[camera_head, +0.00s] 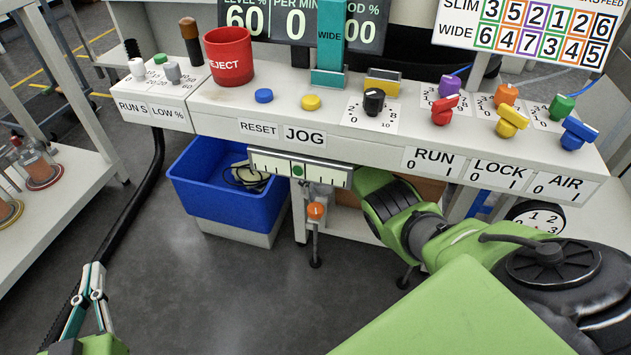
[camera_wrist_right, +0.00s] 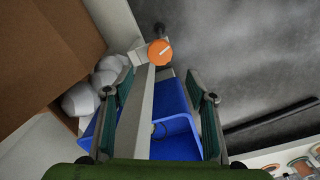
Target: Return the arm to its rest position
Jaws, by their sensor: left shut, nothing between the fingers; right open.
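My right arm (camera_head: 425,232) is green and grey and reaches from the lower right to beneath the front edge of the white console. Its gripper is hidden in the head view. In the right wrist view my right gripper (camera_wrist_right: 161,85) is open, its teal-padded fingers apart, with no object held. A pale post and a round orange knob (camera_wrist_right: 159,52) show beyond the fingers; I cannot tell how far away they are. My left gripper (camera_head: 97,268) is shut and empty at the lower left, over the floor and clear of the console.
The console (camera_head: 225,98) carries knobs, buttons and a red reject cup (camera_head: 229,56). A blue bin (camera_head: 205,205) stands below it, near the orange knob (camera_head: 316,211). A brown box (camera_wrist_right: 45,50) shows in the wrist view. A white shelf (camera_head: 75,185) is at left. The front floor is open.

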